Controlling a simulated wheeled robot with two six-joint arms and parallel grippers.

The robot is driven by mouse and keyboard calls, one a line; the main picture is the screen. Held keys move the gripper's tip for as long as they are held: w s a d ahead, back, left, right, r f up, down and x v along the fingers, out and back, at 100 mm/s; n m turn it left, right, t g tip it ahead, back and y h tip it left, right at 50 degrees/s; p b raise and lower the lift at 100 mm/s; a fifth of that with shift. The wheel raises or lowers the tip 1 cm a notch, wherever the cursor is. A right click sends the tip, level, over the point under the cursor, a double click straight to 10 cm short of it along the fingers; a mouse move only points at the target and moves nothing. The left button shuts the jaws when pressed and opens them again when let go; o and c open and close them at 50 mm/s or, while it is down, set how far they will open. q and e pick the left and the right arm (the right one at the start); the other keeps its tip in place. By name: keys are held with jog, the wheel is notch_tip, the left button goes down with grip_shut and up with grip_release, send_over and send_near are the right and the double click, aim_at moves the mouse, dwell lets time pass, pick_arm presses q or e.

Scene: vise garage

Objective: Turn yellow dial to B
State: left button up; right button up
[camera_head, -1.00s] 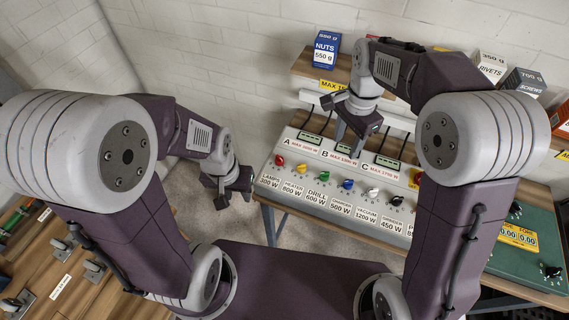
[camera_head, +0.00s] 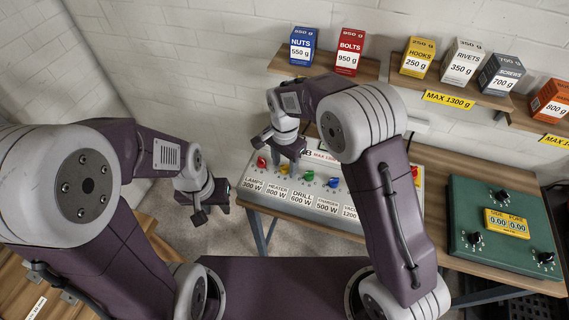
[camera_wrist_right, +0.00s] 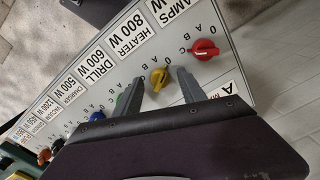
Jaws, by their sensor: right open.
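The yellow dial (camera_wrist_right: 159,78) is on the sloped panel (camera_wrist_right: 105,55), above the label HEATER 800 W, with marks 0, A, B and C around it. Which mark it points to is not clear. In the head view the yellow dial (camera_head: 284,170) shows just under my right gripper (camera_head: 281,150). In the right wrist view my right gripper (camera_wrist_right: 160,82) is open, with one finger on each side of the yellow dial; I cannot tell whether they touch it. My left gripper (camera_head: 209,201) hangs left of the panel, away from it; its jaw opening is unclear.
The red dial (camera_wrist_right: 205,50) is close beside my right gripper. The green dial (camera_head: 308,176) and blue dial (camera_head: 333,182) follow along the row. A green box (camera_head: 500,200) with black knobs stands right. Shelves with boxes (camera_head: 347,52) line the wall.

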jog(key=shift+d+f, duration=0.1)
jog(key=shift+f, duration=0.05)
grip_shut()
jog(key=shift+n, duration=0.3)
jog(key=shift+n+p, duration=0.8)
jog(key=shift+n, duration=0.2)
jog(key=n+p, duration=0.2)
jog(key=n, duration=0.2)
jog(key=shift+n, duration=0.3)
jog(key=n+p, duration=0.1)
jog(key=n, duration=0.3)
jog(key=shift+n+p, duration=0.55)
jog(key=shift+n, duration=1.55)
jog(key=shift+w+n, duration=0.1)
jog(key=shift+n, duration=0.2)
